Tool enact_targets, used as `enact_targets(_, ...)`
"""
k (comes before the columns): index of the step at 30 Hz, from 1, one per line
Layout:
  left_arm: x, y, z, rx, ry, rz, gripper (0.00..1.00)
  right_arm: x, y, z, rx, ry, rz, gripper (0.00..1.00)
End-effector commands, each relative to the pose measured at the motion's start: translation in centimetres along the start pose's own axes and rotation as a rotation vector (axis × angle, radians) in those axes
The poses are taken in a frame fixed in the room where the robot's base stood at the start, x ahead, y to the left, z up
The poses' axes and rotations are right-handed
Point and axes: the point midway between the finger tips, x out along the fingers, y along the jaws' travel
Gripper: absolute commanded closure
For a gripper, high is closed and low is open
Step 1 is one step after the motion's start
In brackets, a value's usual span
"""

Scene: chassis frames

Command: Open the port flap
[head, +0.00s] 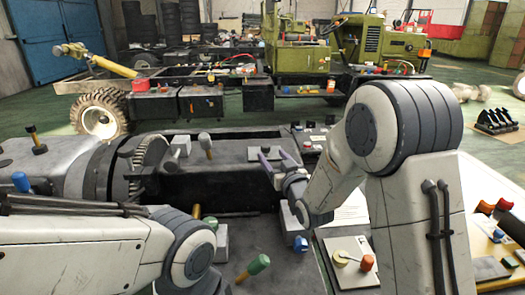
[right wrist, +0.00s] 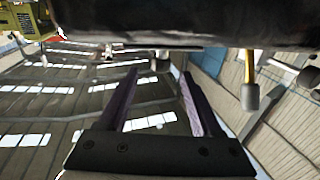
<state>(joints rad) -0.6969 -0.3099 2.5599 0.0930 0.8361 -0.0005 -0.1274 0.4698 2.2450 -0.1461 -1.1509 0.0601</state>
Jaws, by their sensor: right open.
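A dark body (right wrist: 180,22) spans the top of that view, beyond the fingertips. I cannot tell which part of the chassis is the port flap. My left arm reaches in from the lower left of the head view, but its gripper is not visible.
Several knobs and levers stand up from the chassis, including a green-topped one (head: 258,265) and a grey-topped one (head: 205,145). A pale panel (head: 350,275) with a red knob lies at front right. A lever with a grey knob (right wrist: 250,97) hangs right of my fingers.

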Motion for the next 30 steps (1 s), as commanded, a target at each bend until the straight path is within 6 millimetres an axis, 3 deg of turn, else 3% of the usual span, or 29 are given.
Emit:
enact_targets(13,-1.0,0.1,-0.1,0.0,0.0,0.0,0.5,7.8,-0.1,-0.1,0.0,-0.002,-0.002,0.34)
enact_targets(18,-1.1,0.1,-0.1,0.0,0.0,0.0,0.5,8.9,-0.1,-0.1,0.0,-0.002,-0.001,0.34)
enact_targets(27,-1.1,0.1,-0.1,0.0,0.0,0.0,0.5,9.1,-0.1,0.0,0.0,-0.003,-0.001,0.34)
enact_targets(30,-1.1,0.1,-0.1,0.0,0.0,0.0,0.5,9.1,-0.1,0.0,0.0,-0.003,-0.001,0.72)
